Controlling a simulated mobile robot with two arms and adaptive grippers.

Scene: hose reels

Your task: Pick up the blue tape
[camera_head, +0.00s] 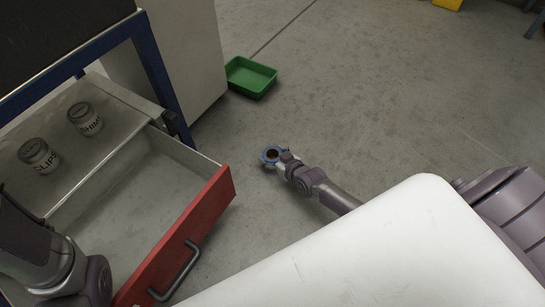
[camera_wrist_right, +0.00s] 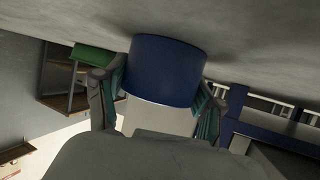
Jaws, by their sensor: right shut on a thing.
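The blue tape (camera_head: 264,158) is a small roll with a brown core, seen near the middle of the head view over the concrete floor. My right gripper (camera_head: 279,159) is shut on it. In the right wrist view the roll's blue outer face (camera_wrist_right: 168,70) sits between the two fingers of my right gripper (camera_wrist_right: 160,90). I cannot tell how high the roll is above the floor. At the left of the head view part of my left arm shows, but its gripper's fingers are not in view.
An open drawer with a red front (camera_head: 190,240) stands at the left. A green tray (camera_head: 250,77) lies on the floor behind.

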